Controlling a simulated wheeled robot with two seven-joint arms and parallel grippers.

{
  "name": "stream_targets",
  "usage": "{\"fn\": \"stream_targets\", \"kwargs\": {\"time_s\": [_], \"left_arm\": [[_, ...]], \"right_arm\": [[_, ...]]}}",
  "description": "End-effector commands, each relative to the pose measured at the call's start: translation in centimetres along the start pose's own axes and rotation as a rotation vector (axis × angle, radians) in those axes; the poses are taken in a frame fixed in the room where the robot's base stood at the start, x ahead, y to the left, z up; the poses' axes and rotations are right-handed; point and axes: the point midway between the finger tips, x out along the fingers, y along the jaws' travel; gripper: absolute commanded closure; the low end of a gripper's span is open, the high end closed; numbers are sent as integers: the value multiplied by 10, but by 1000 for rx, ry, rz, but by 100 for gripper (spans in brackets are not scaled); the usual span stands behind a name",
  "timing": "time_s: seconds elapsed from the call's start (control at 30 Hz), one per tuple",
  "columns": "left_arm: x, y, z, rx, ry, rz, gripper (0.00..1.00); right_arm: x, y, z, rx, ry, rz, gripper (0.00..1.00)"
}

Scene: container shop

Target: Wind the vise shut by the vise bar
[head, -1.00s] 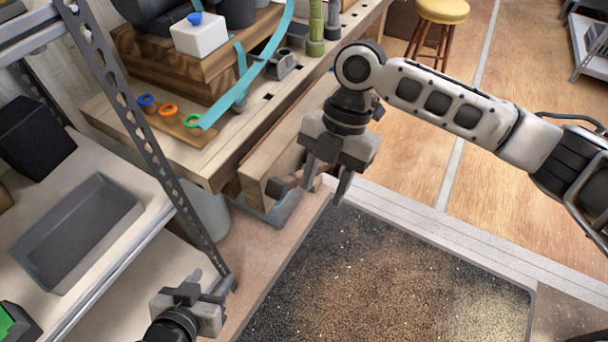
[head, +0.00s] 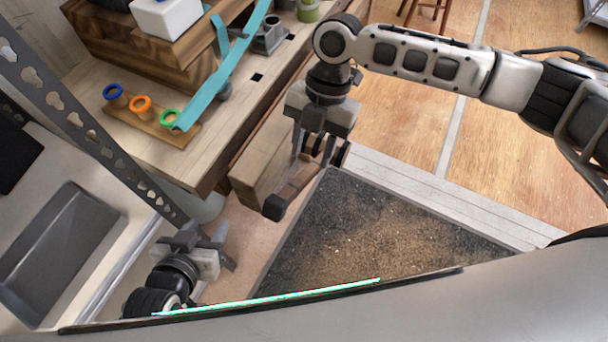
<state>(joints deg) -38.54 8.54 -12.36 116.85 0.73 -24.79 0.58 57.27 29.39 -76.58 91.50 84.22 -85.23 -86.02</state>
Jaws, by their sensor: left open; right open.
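The vise (head: 262,160) is a thick wooden jaw at the front edge of the wooden workbench (head: 190,165), in the upper middle. The vise bar (head: 294,188) is a brown rod with a dark end cap, slanting from lower left to upper right in front of the jaw. My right gripper (head: 312,162) points down at the bar's upper part with its fingers apart. The fingers overlap the bar in the picture; I cannot tell whether they touch it. They hide part of the bar and screw. My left gripper (head: 222,246) is open and empty at lower left, away from the vise.
A teal strip (head: 225,75) hangs over the bench beside a peg board (head: 150,115) with coloured rings. A metal shelf with a grey bin (head: 65,255) stands at left. A dark speckled mat (head: 370,235) lies on the floor right of the vise. My own body fills the bottom edge.

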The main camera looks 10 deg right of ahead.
Motion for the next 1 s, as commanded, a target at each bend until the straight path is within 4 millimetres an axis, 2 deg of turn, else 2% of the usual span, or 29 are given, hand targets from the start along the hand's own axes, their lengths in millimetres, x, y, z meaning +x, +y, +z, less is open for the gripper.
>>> {"fn": "stream_targets", "kwargs": {"time_s": [0.03,0.2,0.4,0.57,0.83,0.9,1.0], "left_arm": [[-1,0,-2,0,2,-1,53],[-1,0,-4,-2,8,-2,53],[1,-1,-8,-1,13,-4,53],[2,-2,-8,0,14,-5,53],[2,-2,-8,0,12,-6,53],[2,-2,-8,0,12,-6,53],[2,-2,-8,0,12,-6,53]], "right_arm": [[12,-1,-1,0,4,-4,58],[46,0,-1,0,3,-3,58],[73,0,0,1,1,-2,58],[82,0,0,0,0,0,58],[83,0,0,0,0,0,58],[82,0,0,0,0,0,78],[82,0,0,0,0,-1,100]]}}
